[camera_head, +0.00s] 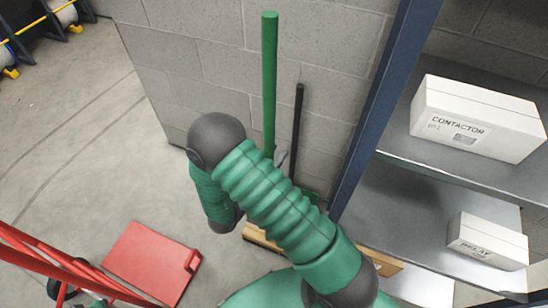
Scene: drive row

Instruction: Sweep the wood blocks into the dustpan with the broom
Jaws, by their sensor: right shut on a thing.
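No loose wood blocks can be made out. My left gripper is out of view.
A thin black pole (298,120) leans right beside the broom. A blue-post shelf (385,100) with white boxes (478,118) stands on the right. Pale wood (262,239) shows low behind my arm. A red tubular frame (60,262) is at lower left. Floor on the left is open.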

